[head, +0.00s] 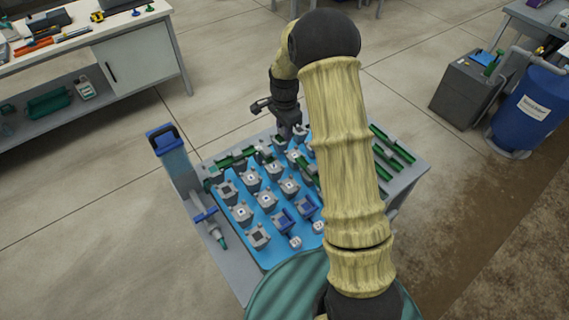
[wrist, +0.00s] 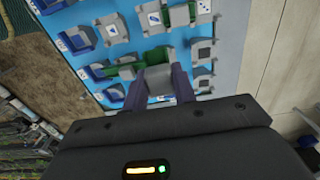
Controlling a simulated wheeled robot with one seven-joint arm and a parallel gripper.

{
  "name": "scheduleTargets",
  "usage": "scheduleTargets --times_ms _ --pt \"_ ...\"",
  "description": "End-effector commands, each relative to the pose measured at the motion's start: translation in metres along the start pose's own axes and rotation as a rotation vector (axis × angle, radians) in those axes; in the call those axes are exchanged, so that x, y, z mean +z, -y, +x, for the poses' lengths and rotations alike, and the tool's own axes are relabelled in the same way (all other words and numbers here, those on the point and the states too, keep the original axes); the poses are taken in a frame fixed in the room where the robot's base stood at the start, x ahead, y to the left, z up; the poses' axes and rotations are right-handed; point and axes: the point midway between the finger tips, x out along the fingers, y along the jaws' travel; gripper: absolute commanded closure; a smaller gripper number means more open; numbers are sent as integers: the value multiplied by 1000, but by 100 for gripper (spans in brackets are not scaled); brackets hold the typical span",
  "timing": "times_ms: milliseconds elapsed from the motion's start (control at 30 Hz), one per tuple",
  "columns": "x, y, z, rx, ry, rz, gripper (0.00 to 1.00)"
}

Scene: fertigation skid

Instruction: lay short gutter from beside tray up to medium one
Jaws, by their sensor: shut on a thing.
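In the wrist view my gripper (wrist: 160,90) is shut, its two dark fingers pointing down over the blue board (wrist: 118,40). A short green gutter piece (wrist: 128,71) lies at its fingertips, among grey blocks; the exact grip is partly hidden. Another green piece (wrist: 180,15) shows farther up in a grey holder. In the head view the gripper is at the far edge of the board, its fingertips hidden by blocks and my arm. A green gutter (head: 236,158) lies along the board's far left edge. I cannot tell for certain which gutter is the medium one.
Several grey blocks (head: 250,178) and blue-topped ones (head: 282,218) fill the board (head: 222,222). More green gutters (head: 395,146) lie on the table's right. A blue-topped upright holder (head: 172,160) stands at the left. A workbench (head: 135,35) and blue drum (head: 530,108) stand apart.

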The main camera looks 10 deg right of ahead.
Motion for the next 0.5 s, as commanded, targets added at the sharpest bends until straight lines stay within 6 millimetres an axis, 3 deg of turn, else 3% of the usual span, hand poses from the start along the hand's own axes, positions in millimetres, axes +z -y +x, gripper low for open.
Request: scheduleTargets --times_ms 267,500 --pt "0 0 6 1 0 -4 96" --pt "0 -1 46 4 1 -6 96"
